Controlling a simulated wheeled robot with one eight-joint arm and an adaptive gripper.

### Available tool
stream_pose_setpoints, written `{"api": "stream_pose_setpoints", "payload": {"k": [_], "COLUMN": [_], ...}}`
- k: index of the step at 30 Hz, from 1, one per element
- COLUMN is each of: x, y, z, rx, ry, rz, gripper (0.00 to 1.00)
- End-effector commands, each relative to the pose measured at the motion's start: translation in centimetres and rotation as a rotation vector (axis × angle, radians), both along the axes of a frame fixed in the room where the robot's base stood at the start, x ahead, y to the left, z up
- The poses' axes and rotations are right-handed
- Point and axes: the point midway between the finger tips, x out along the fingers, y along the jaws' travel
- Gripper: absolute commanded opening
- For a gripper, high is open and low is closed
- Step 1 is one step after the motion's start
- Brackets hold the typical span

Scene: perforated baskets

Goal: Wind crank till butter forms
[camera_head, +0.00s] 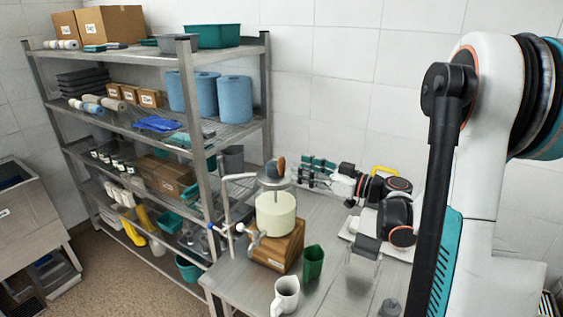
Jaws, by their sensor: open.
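The churn stands on the steel table. Its jar (275,217) holds pale cream-coloured contents and sits on a wooden block (277,248). A grey lid mechanism with a brown knob (279,166) tops the jar; I take this knob to be the crank's grip. My gripper (307,172) is behind and right of the jar top, its dark and teal fingers pointing left towards the crank. It is open, and I see nothing between its fingers. Whether a finger touches the crank cannot be told. My wrist joints partly cover the table behind.
A white mug (285,296) and a green cup (313,263) stand in front of the churn. A loaded wire shelf (165,52) stands close on the left. A tiled wall closes the back.

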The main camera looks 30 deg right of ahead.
Motion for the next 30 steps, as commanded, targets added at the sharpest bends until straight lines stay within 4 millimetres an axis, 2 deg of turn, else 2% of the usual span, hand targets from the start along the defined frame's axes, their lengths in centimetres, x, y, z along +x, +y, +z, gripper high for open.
{"api": "stream_pose_setpoints", "payload": {"k": [6, 12, 18, 25, 26, 30], "x": [3.5, 5.7, 6.5, 6.6, 6.6, 6.5], "y": [2.5, 3.8, 4.3, 4.3, 4.3, 4.3], "z": [0.0, 0.0, 0.0, 0.0, 0.0, 0.0], "rx": [-0.001, 0.000, 0.000, 0.000, 0.000, 0.000], "ry": [0.001, 0.001, 0.001, 0.001, 0.001, 0.001], "rz": [0.005, 0.002, 0.001, 0.000, 0.000, 0.000], "gripper": [0.41, 0.41, 0.41, 0.41, 0.38, 0.07]}}
